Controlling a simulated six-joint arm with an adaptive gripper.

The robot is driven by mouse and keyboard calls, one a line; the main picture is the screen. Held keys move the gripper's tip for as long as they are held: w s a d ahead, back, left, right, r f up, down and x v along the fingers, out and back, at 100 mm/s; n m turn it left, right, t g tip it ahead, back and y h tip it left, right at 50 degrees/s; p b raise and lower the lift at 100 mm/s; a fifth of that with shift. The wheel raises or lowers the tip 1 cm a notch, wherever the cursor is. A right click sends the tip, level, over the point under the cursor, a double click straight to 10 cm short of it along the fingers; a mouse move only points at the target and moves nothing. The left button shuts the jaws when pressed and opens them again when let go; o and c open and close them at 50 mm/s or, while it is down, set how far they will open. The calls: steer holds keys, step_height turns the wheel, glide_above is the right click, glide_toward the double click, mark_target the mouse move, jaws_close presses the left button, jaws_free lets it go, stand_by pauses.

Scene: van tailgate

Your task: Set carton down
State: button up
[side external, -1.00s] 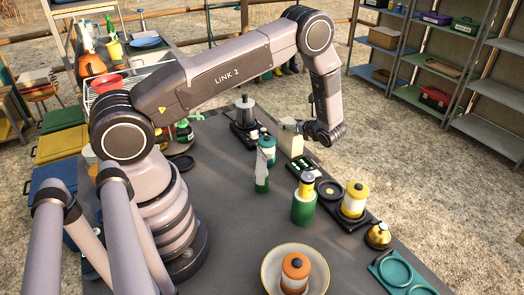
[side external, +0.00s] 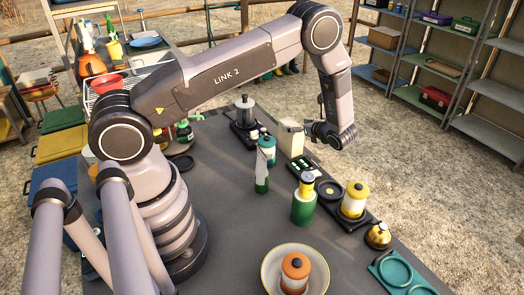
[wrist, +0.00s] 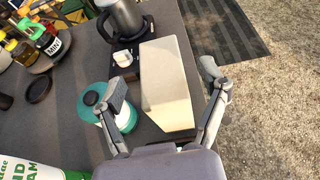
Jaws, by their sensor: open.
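The plain cream carton (side external: 290,138) stands upright toward the far right edge of the dark table, just behind a black unit with green lights (side external: 298,164). I cannot tell whether it rests on that unit or on the table. In the wrist view the carton (wrist: 167,85) lies between the two spread fingers of my gripper (wrist: 163,79), with a gap on each side.
A teal-and-white bottle (wrist: 92,100) is close to my left finger. A metal pot (side external: 244,110) stands beyond the carton. Open ground lies right of the table.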

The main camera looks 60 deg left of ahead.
steer(key=v, duration=0.8)
steer(key=s+r+n+h, duration=0.3)
steer(key=s+r+n, duration=0.25)
steer(key=r, duration=0.45)
steer(key=s+r+n+h, duration=0.45)
steer(key=s+r, duration=0.25)
steer(key=r, duration=0.4)
steer(key=s+d+r+n+t+h, duration=0.2)
steer(key=s+d+r+n+h, duration=0.1)
steer(key=s, duration=0.5)
steer(key=s+d+r+n+t+h, duration=0.3)
steer(key=s+r+n, duration=0.1)
steer(key=s, duration=0.5)
steer(key=shift+s+n+t, duration=0.25)
steer(key=shift+n+t, duration=0.05)
steer(key=shift+n, duration=0.2)
